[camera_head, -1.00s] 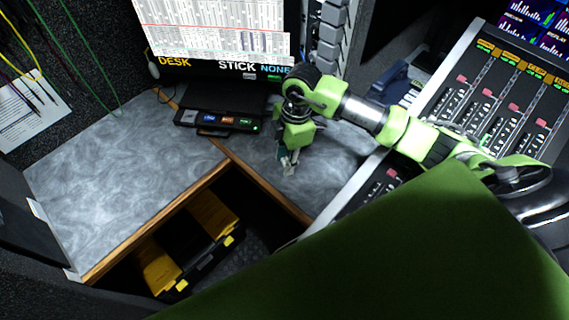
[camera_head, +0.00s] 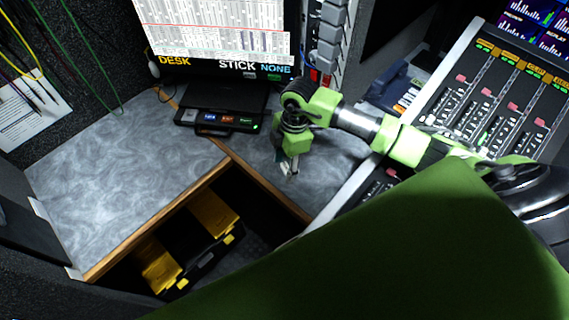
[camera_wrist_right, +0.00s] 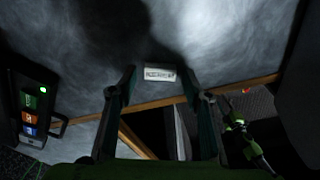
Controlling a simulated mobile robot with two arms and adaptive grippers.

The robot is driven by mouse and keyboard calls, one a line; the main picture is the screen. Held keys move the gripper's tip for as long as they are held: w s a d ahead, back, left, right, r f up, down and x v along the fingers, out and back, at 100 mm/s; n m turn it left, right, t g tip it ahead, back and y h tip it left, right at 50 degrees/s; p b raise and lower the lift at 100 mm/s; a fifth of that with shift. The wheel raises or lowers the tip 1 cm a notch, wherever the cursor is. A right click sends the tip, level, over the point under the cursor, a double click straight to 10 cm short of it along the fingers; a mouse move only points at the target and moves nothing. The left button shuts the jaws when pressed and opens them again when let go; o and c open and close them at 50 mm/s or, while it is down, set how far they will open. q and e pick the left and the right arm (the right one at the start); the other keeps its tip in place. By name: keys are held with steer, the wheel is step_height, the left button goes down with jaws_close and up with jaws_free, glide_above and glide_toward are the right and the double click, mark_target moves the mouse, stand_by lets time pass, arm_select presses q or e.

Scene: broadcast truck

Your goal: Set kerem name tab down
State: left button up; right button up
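The name tab (camera_wrist_right: 159,73) is a small white plate with dark lettering, too blurred to read surely. In the right wrist view it appears against the grey marbled desk, between the fingers of my right gripper (camera_wrist_right: 159,75). A gap shows on each side of it, so the fingers are open around it and not closed on it. In the head view my right gripper (camera_head: 287,166) points down, low over the desk (camera_head: 325,160), right of the wooden seam. The tab cannot be told apart from the fingertips there. My left gripper is out of view.
A black button device (camera_head: 222,121) sits on the desk below the monitor (camera_head: 215,35). An open recess with a black and yellow case (camera_head: 213,214) lies in front. The mixing console (camera_head: 470,105) is at the right. The left desk part is clear.

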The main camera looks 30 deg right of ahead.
steer(key=shift+r, duration=0.1)
step_height(320, 180, up, 12)
steer(key=d, duration=0.1)
steer(key=shift+d, duration=0.3)
